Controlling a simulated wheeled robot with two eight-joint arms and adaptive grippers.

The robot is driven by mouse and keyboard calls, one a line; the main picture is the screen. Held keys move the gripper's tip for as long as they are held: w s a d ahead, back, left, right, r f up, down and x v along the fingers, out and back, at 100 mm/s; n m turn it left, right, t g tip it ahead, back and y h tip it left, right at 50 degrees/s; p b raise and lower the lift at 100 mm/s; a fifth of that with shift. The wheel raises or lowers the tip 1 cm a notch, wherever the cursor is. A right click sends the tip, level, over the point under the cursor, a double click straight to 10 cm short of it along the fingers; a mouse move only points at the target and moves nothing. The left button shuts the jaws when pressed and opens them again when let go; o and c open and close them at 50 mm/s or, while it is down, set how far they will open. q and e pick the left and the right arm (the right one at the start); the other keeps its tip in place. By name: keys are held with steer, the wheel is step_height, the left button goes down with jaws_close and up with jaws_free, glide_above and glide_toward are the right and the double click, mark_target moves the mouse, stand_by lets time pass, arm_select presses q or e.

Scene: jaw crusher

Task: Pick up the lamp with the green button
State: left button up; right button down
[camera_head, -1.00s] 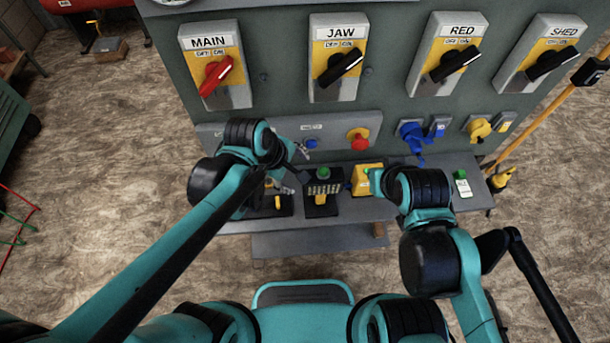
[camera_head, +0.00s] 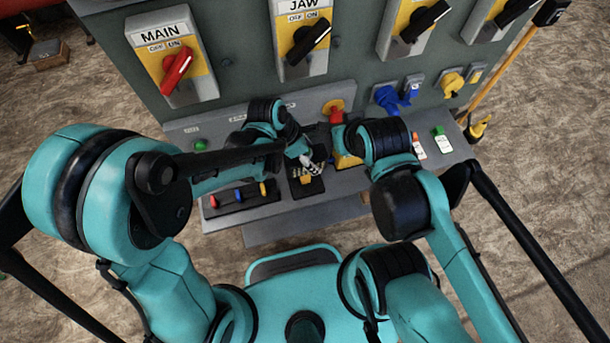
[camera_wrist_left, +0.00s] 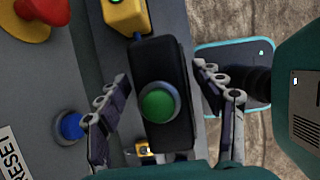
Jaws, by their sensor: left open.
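The lamp (camera_head: 306,183), black with a pale LED panel, lies on the grey shelf below the switch panel. My left gripper covers part of it in the head view. In the left wrist view the black lamp (camera_wrist_left: 160,60) with its round green button (camera_wrist_left: 158,103) lies between the fingers of my left gripper (camera_wrist_left: 162,76). They are open, one on each side, with a visible gap. In the head view my left gripper (camera_head: 311,161) is over the lamp. My right wrist is beside a yellow box (camera_head: 348,161); its fingers are hidden.
A dark holder (camera_head: 240,198) with red, blue and yellow items is left of the lamp. The panel carries a red stop button (camera_head: 335,112) and blue plug (camera_head: 392,98). A blue button (camera_wrist_left: 72,127) shows beside the left finger. Labelled green (camera_head: 439,137) and orange items are to the right.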

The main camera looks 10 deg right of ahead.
arm_select(q)
steer(key=shift+f, duration=0.15)
jaws_close()
steer(key=shift+d, duration=0.1)
